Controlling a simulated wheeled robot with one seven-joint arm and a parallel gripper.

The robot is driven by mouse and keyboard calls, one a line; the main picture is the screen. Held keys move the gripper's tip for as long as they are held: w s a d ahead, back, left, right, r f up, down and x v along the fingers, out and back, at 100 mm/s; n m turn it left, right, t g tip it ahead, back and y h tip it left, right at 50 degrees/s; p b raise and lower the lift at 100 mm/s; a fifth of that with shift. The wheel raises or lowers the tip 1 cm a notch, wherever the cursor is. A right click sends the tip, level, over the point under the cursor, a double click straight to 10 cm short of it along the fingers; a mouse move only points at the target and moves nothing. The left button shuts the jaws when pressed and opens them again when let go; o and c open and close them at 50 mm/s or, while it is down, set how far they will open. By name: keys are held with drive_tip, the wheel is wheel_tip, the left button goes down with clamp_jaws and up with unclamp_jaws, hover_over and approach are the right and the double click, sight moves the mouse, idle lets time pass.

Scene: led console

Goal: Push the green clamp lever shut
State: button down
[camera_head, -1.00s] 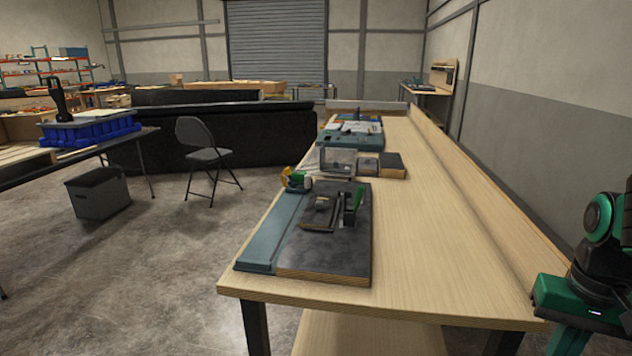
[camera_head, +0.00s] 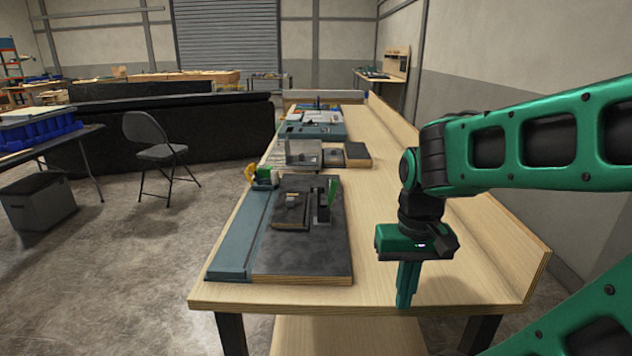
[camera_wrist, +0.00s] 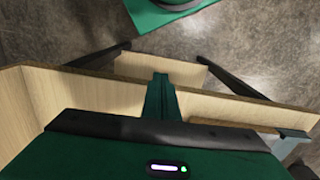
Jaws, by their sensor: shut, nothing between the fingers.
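The green clamp lever (camera_head: 333,191) stands upright on the clamp fixture, at the right side of a dark board (camera_head: 305,256) on the workbench. A small dark block (camera_head: 291,205) sits left of the lever on the same board. My gripper (camera_head: 405,300) is shut and empty, pointing down over the near right part of the bench. It is to the right of the board and nearer than the lever, apart from both. In the wrist view the shut fingers (camera_wrist: 160,85) show above the bench's front edge; the lever is not visible there.
A blue-grey rail (camera_head: 235,245) runs along the board's left side. A green and yellow item (camera_head: 262,177) sits at its far end. Other fixtures (camera_head: 300,153) and a dark block (camera_head: 357,154) stand farther back. The bench top (camera_head: 375,210) right of the board is clear.

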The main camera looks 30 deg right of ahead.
drive_tip(key=w+d+r+n+t+h, duration=0.1)
drive_tip(key=w+d+r+h, duration=0.1)
drive_tip(key=w+r, duration=0.5)
drive_tip(key=w+d+r+h, duration=0.15)
drive_tip(key=w+r, duration=0.25)
drive_tip(key=w, duration=0.6)
drive_tip(key=w+a+r+n+t+h, duration=0.1)
drive_tip(key=w+a+r+h, duration=0.1)
drive_tip(key=w+a+r, duration=0.4)
drive_tip(key=w+a+r+t+h, duration=0.1)
drive_tip(key=w+a+r, duration=0.15)
drive_tip(key=w, duration=0.65)
hover_over(332, 195)
drive_tip(key=a, duration=0.3)
wheel_tip(332, 195, down, 9)
drive_tip(key=shift+w+f, duration=0.15)
drive_tip(key=shift+w, duration=0.05)
drive_tip(key=shift+d, duration=0.15)
